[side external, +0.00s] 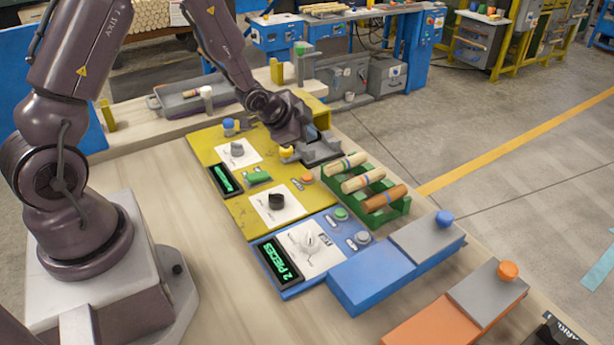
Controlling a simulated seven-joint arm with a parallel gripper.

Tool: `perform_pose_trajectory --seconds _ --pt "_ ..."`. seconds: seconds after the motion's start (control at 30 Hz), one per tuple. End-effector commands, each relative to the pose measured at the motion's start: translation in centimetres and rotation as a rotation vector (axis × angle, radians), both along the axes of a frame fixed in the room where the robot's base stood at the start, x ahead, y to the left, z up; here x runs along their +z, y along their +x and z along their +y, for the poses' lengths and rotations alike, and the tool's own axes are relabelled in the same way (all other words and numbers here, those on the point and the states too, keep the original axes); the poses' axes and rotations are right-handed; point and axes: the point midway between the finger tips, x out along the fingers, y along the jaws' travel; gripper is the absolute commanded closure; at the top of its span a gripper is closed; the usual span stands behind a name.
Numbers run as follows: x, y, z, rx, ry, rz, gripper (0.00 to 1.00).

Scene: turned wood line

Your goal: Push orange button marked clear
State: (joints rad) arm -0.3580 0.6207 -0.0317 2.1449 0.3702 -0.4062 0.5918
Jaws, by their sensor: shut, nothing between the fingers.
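A larger orange knob (508,271) stands on a grey-and-orange box at the lower right. My gripper (326,154) is shut and empty at the panel's far right end, beyond the small orange button in the picture and apart from it. Whether it touches anything beneath is hard to tell.
A green rack (388,208) of turned wood pieces stands close to my gripper. A blue panel (290,288) with a "2 PIECES" display and a blue box (370,280) are nearer. Bare table lies left of the panels.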

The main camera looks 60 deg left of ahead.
Motion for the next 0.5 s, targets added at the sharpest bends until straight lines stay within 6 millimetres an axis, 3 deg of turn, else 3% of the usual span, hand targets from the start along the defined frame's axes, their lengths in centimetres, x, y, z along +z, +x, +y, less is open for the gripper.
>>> perform_pose_trajectory --seconds 0.5 --pt "0.11 0.31 -0.12 -0.028 0.022 -0.026 1.0"
